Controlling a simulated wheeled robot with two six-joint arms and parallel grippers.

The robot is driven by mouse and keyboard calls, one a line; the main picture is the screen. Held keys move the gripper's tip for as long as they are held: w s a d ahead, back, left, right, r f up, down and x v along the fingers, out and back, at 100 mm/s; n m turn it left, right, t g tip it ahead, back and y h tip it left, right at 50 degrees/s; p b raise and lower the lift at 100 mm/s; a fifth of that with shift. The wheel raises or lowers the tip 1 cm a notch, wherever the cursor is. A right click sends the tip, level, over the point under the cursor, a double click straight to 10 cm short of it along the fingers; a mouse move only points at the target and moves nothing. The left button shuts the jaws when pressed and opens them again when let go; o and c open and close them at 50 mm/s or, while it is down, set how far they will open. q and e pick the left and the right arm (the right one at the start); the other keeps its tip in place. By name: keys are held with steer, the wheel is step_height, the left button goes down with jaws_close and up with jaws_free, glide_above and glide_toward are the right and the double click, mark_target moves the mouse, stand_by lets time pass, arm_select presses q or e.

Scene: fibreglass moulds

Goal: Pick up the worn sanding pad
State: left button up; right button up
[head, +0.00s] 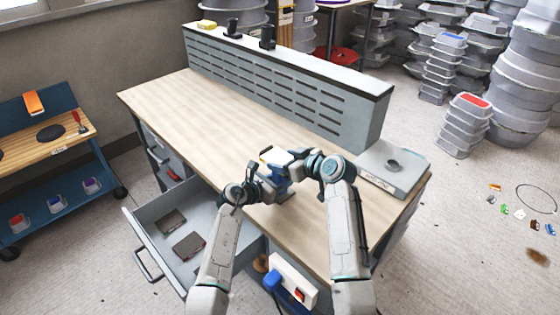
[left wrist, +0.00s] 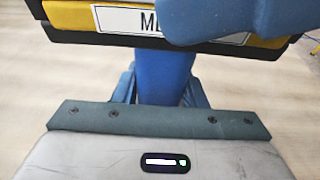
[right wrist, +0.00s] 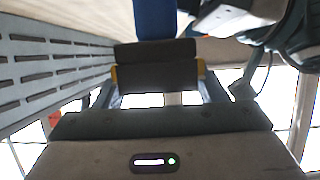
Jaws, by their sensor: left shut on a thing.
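My left gripper (head: 268,180) is shut on the blue handle (left wrist: 165,75) of a sanding block, above the workbench. In the left wrist view the block shows a yellow-and-black edge (left wrist: 70,18) with a white label, partly covered by a blue part. My right gripper (right wrist: 160,88) is close to it from the right, its fingers apart on either side of a dark grey pad-like piece (right wrist: 155,76) with yellowish ends. I cannot tell whether they touch it, or how worn it is. In the head view the arms partly hide the block.
The wooden benchtop (head: 185,105) is mostly clear. A slotted grey panel (head: 290,85) stands along its back. A grey lidded box (head: 392,168) sits at the right end. An open drawer (head: 150,235) in front holds two dark flat pads (head: 187,246). Stacked tubs (head: 470,125) stand right.

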mark_target(285, 162)
steer(key=shift+r, duration=0.1)
step_height(285, 162, up, 10)
steer(key=shift+f, duration=0.1)
stand_by(0.4)
arm_select(q)
steer(key=o, duration=1.2)
steer(key=shift+a, duration=0.1)
